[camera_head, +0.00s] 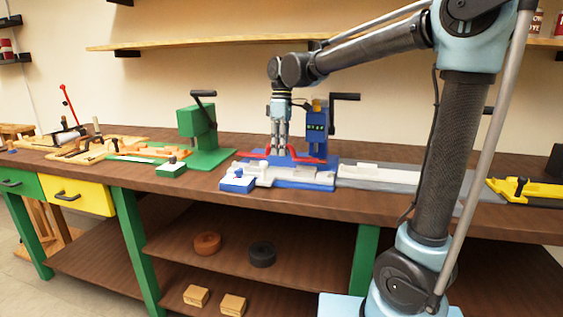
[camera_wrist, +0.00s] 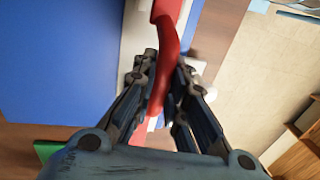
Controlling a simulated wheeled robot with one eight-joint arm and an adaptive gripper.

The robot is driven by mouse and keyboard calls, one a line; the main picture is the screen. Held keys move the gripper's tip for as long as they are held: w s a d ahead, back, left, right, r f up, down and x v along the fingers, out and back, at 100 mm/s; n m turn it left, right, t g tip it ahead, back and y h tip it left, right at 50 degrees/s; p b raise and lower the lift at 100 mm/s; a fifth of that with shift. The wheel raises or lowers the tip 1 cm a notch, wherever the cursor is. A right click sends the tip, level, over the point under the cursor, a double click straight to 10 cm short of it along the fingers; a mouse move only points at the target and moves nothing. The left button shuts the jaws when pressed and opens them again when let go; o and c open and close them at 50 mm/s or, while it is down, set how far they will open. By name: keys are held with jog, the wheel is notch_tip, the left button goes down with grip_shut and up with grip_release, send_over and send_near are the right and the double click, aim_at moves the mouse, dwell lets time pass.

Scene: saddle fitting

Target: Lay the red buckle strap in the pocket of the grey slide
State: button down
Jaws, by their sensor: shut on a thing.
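The red buckle strap (camera_head: 308,159) is held level above the blue machine base, with its ends reaching out left and right of my gripper (camera_head: 281,152). My gripper points down and is shut on the strap near its middle. In the wrist view, the red strap (camera_wrist: 168,40) runs between the fingers of my gripper (camera_wrist: 166,75). A light grey slide (camera_head: 285,175) sits on the blue base, below and in front of the strap. Its pocket is not clear at this size, and the wrist view hides most of it behind strap and fingers.
A blue press with a black crank (camera_head: 318,128) stands just behind my gripper. A green press (camera_head: 197,125) is to the left. A grey rail (camera_head: 380,177) runs right, towards a yellow fixture (camera_head: 525,190). The wooden bench's front edge (camera_head: 400,208) is close by.

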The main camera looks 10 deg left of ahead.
aim_at(279, 172)
jog(key=shift+f, duration=2.15)
jog(key=c, duration=1.6)
grip_release()
jog(key=shift+f, duration=0.1)
notch_tip(279, 172, up, 12)
jog(key=w, duration=0.2)
jog(key=shift+w+d, duration=0.1)
